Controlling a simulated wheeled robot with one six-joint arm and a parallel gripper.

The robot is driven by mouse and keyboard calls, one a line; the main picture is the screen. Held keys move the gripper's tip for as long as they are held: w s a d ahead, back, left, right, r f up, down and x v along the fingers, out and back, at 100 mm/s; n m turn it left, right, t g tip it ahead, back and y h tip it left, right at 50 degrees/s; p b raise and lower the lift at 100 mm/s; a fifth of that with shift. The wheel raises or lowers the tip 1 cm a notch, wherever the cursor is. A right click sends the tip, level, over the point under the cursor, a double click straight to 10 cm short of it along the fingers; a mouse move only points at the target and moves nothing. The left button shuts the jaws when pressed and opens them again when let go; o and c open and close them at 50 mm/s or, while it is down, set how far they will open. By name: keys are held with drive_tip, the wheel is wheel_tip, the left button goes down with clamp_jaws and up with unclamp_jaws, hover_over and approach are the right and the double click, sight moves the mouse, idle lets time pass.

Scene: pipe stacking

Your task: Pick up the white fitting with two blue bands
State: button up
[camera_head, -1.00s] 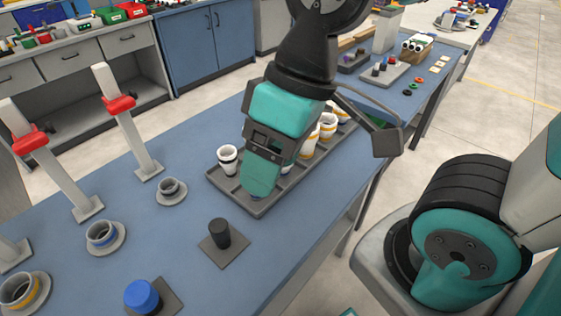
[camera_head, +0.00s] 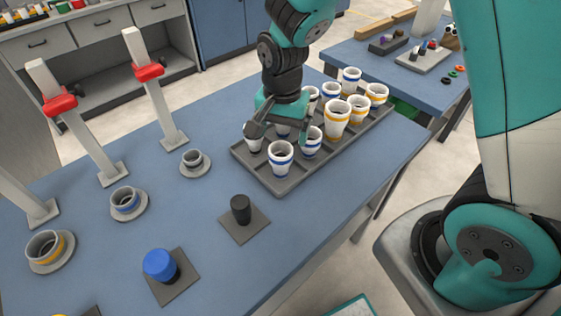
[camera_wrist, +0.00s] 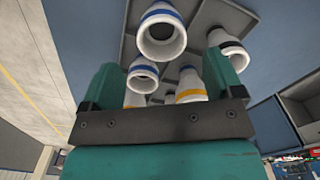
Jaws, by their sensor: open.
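Several white fittings with blue bands stand upright in the grey tray (camera_head: 283,188). One (camera_head: 281,158) is at the front corner, one (camera_head: 312,142) is to its right, and others are farther back. The front one seems to carry two blue bands, but they are small. My gripper (camera_head: 280,125) is open, pointing down over the near end of the tray. In the wrist view, my gripper (camera_wrist: 161,82) has nothing clamped between its fingers.
Yellow-banded fittings (camera_head: 337,117) crowd the tray's far half. A black-banded fitting (camera_wrist: 229,49) is beside one finger in the wrist view. A black peg (camera_head: 240,209), a blue-capped peg (camera_head: 160,266), ring fittings (camera_head: 124,203) and red-clamped posts (camera_head: 158,100) stand on the blue table.

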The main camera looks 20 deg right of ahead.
sight(281, 159)
wheel_tip(281, 159, down, 9)
drive_tip(key=shift+a+r+p, duration=0.15)
drive_tip(key=shift+r+p, duration=0.05)
drive_tip(key=shift+p, duration=0.25)
drive_tip(key=c, duration=1)
drive_tip(key=shift+r, duration=0.15)
wheel_tip(281, 159, up, 20)
